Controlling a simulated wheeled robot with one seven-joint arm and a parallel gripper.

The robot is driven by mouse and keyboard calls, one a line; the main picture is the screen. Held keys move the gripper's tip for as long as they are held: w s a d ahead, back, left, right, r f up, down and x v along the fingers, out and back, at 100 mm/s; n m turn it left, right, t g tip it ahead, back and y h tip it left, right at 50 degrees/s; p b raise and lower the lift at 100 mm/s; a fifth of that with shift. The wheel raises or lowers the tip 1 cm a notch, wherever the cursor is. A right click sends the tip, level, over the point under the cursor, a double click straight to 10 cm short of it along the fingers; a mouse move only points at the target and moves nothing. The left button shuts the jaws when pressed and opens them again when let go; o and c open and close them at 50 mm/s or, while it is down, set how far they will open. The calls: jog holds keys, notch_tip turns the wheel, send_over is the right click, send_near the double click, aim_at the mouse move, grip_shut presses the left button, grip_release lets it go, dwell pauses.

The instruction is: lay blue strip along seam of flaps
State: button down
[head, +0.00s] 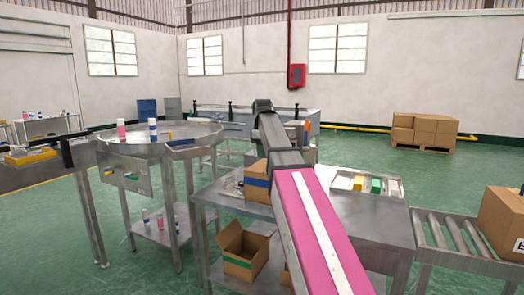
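A cardboard box (257,168) stands on the metal workbench (370,220), partly hidden by my arm. A blue band (257,182) runs across its side; I cannot tell whether this is a separate strip. The box's top flaps and their seam cannot be made out. My arm crosses the middle of the view in front of the bench. My gripper is not in view.
An open box (242,250) is below the bench. A round metal table (160,143) with cans stands left, a roller conveyor (460,235) right.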

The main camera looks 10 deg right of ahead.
aim_at(262, 172)
jog(key=shift+f, duration=2.85)
jog(key=c, duration=1.2)
grip_release()
jog(key=shift+c, duration=0.2)
jog(key=shift+r, duration=0.1)
notch_tip(262, 172, up, 11)
jog(key=shift+f, duration=0.2)
jog(key=shift+s, duration=0.1)
